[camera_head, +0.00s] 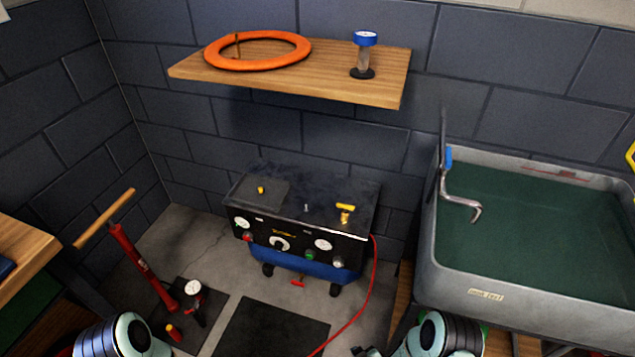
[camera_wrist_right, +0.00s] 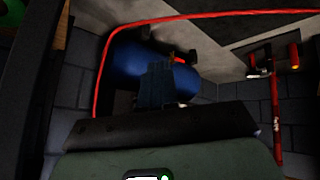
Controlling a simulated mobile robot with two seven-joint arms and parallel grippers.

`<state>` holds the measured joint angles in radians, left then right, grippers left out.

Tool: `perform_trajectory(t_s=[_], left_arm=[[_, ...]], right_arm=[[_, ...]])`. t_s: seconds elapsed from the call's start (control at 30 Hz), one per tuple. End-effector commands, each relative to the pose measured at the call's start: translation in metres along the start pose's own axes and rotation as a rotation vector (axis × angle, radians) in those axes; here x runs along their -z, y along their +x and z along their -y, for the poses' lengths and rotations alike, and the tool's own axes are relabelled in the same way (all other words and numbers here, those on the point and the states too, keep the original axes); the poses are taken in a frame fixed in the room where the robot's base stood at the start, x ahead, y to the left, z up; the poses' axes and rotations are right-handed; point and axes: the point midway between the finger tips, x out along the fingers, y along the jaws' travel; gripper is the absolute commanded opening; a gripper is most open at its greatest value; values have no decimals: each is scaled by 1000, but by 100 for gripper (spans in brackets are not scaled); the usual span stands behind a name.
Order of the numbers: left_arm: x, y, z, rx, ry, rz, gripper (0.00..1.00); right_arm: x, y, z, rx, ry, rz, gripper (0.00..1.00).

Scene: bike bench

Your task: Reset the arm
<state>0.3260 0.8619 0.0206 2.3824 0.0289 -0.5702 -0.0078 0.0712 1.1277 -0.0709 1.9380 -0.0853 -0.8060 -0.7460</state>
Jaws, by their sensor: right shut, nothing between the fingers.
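My right gripper (camera_wrist_right: 157,70) shows in the right wrist view as a dark shape with its fingers together and nothing seen between them. It lies in front of the blue tank of the compressor (camera_wrist_right: 195,68) in that picture; how far apart they are I cannot tell. In the head view my right arm comes in at the bottom edge, right of centre, and my left arm at the bottom left. My left gripper is out of the picture.
A black compressor (camera_head: 300,225) with a red hose (camera_head: 370,300) stands on the floor by the wall. A red floor pump (camera_head: 145,265) stands left. A grey sink (camera_head: 430,265) is right.

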Motion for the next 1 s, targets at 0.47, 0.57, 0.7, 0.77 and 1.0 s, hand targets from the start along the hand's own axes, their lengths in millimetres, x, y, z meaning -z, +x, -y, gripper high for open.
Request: perform_trajectory(t_s=[0.47, 0.57, 0.7, 0.77, 1.0], left_arm=[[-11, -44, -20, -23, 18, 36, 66], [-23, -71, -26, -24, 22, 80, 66], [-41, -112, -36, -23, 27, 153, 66], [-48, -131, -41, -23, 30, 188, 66], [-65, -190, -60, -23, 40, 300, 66]], right_arm=[[-82, -181, 37, 68, 1028, 480, 0], [-72, -209, 43, 92, 1024, 518, 0], [-56, -250, 53, 131, 1018, 584, 0], [-48, -269, 58, 149, 1014, 615, 0], [-19, -326, 67, 210, 1000, 714, 0]])
